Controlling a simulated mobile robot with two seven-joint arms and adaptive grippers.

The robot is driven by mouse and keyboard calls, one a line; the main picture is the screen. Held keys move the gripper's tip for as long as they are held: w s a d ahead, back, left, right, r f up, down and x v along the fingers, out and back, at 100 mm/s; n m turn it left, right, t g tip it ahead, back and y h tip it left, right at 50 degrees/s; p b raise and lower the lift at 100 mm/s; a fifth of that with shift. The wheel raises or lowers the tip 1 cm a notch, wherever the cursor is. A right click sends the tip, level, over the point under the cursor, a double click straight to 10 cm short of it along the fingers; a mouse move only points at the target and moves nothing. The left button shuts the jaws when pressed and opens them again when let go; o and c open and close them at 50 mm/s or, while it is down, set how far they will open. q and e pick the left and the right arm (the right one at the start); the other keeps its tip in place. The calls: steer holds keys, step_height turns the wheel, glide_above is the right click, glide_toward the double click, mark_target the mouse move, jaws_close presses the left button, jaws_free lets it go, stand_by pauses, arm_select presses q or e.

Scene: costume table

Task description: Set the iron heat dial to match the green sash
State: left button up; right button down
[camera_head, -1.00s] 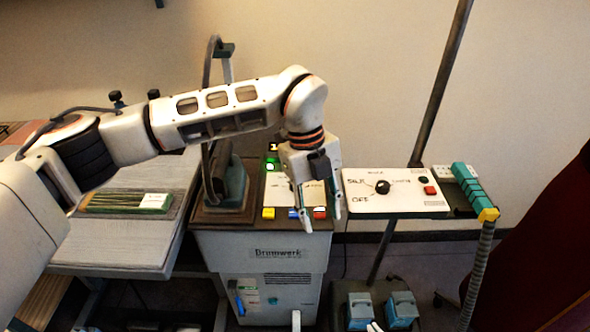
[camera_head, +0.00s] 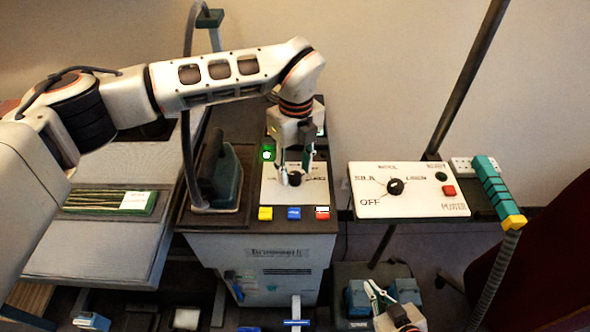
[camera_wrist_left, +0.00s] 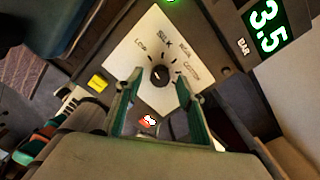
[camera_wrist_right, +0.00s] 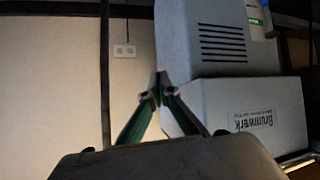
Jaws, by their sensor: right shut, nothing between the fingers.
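The iron (camera_head: 218,178) stands upright on the dark station top. A white panel (camera_head: 276,188) beside it carries a black dial (camera_wrist_left: 159,76); the left wrist view shows LOW, SILK and COTTON around it. I cannot read its pointer surely. My left gripper (camera_head: 296,178) is open, pointing down over this dial; in the left wrist view the dial lies ahead between its fingers, and contact cannot be told. A green striped folded cloth (camera_head: 105,202) with a white tag, possibly the sash, lies on the ironing board. My right gripper (camera_head: 371,287) is shut and empty, low at the front.
A second white panel (camera_head: 410,190) at right has a black knob, SILK, LINEN and OFF marks, and a red button. Yellow, blue and red buttons line the station's front edge. A green display (camera_wrist_left: 264,25) reads 3.5 BAR. A teal-and-yellow handled hose (camera_head: 498,190) is far right.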

arm_select(q)
steer(key=shift+f, duration=0.75)
jaws_close()
arm_select(e)
steer(key=shift+w+r, duration=0.4)
steer(key=shift+f, duration=0.1)
